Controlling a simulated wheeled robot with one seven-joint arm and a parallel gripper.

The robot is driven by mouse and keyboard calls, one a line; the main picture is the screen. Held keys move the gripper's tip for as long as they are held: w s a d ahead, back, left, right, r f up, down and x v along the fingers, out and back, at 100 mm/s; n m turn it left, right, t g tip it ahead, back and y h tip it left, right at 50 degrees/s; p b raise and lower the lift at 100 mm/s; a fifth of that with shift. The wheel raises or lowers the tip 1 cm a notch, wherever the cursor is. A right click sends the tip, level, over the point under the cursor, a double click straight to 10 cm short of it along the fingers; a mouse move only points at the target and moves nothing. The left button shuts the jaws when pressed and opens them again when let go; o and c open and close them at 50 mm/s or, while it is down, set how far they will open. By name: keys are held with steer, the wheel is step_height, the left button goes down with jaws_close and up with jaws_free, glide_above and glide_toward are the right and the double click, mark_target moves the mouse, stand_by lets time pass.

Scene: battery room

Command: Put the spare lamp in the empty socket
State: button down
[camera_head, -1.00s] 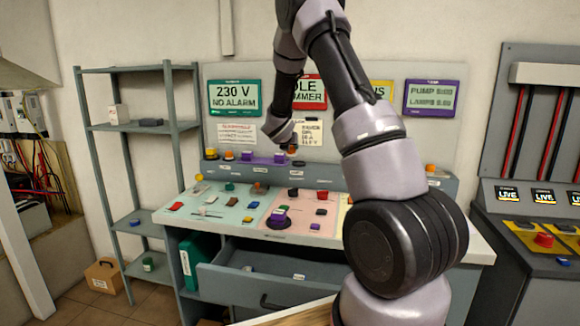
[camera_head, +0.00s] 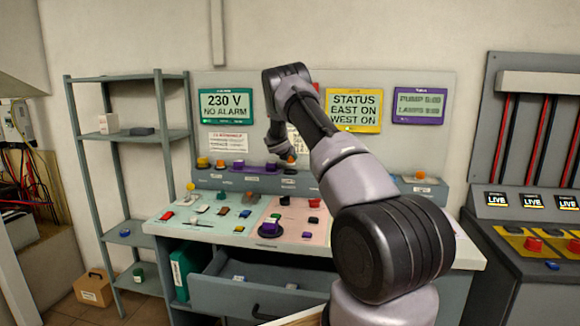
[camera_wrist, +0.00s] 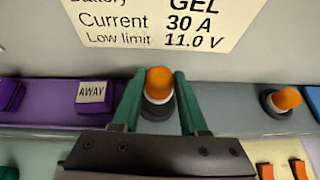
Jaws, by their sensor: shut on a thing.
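My gripper (camera_wrist: 159,90) has its green fingers closed on an orange-domed lamp (camera_wrist: 158,80) with a white collar. The lamp is upright over a dark round ring (camera_wrist: 157,109) on the console's raised ledge, below a battery label. The collar meets or overlaps the ring in this view; I cannot tell whether the lamp is fully seated.
Another orange lamp (camera_wrist: 285,99) stands in a dark ring to the right. A purple block marked AWAY (camera_wrist: 92,92) is to the left. Several knobs and switches cover the desk (camera_head: 150,226). A drawer (camera_head: 235,300) below stands open. A shelf (camera_head: 150,135) stands left.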

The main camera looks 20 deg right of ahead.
mark_target(290, 164)
steer(key=shift+f, duration=1.8)
steer(key=shift+c, duration=2.2)
jaws_free()
steer(key=shift+f, duration=0.1)
